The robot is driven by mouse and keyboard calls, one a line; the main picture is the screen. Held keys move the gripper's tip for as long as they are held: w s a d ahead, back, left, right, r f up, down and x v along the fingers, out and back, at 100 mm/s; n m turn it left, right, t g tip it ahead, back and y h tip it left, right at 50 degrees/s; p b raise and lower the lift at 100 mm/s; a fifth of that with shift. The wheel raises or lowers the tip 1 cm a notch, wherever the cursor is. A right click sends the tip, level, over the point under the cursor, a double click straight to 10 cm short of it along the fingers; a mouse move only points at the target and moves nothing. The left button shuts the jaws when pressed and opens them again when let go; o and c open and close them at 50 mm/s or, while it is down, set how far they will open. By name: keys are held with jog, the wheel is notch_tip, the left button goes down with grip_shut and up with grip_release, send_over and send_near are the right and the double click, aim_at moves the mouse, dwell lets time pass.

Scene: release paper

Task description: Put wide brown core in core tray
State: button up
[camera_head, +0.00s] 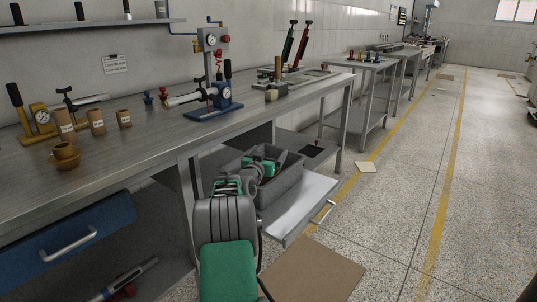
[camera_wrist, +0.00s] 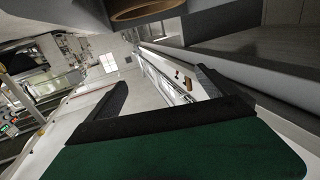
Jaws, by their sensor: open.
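Several brown cores stand on the left of the grey workbench in the head view: two taller ones (camera_head: 65,125) (camera_head: 96,122) and a shorter one (camera_head: 124,119). In front of them, near the bench edge, is a low, wider brown piece (camera_head: 66,163) with a stepped shape; I cannot tell if it is the wide core. No tray is clearly recognisable as the core tray. My gripper (camera_wrist: 163,92) is open and empty in the wrist view, its two dark fingers apart. In the head view my arm is low beside the bench, away from the cores.
A grey bin (camera_head: 285,186) sits on a pulled-out shelf (camera_head: 302,205) right of my arm. A blue gauge stand (camera_head: 214,107) and tools stand on the bench. A blue drawer (camera_head: 70,238) is below. A brown rim (camera_wrist: 147,10) shows at the wrist view's top.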

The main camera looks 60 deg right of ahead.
jog(key=s+a+r+p, duration=0.1)
jog(key=s+a+p, duration=0.15)
jog(key=a, duration=0.95)
jog(key=w+a+f+n+t+y, duration=0.1)
jog(key=w+a+f+n+y, duration=0.15)
jog(key=w+a, duration=0.4)
jog(key=w+a+f+n+t+y, duration=0.1)
jog(key=w+a+t+y, duration=0.15)
jog(key=a, duration=0.65)
jog(key=w+a+f+n+y, duration=0.1)
jog(key=a+f+n+y, duration=0.15)
jog(key=a, duration=0.65)
jog(key=w+a+f+n+y, duration=0.15)
jog(key=a+y, duration=0.25)
jog(key=a, duration=0.5)
jog(key=s+a+f+n+g+y, duration=0.1)
jog(key=s+a+n+y, duration=0.1)
jog(key=s+a, duration=0.3)
jog(key=s+a+f+n+g+y, duration=0.2)
jog(key=s+a, duration=0.3)
jog(key=a, duration=0.6)
jog(key=s+a+f+n+g+y, duration=0.1)
jog(key=s+a+n, duration=0.3)
jog(key=a, duration=0.5)
jog(key=shift+s+f+n+y, duration=0.35)
jog(key=shift+s+f+y, duration=0.25)
jog(key=shift+s, duration=0.35)
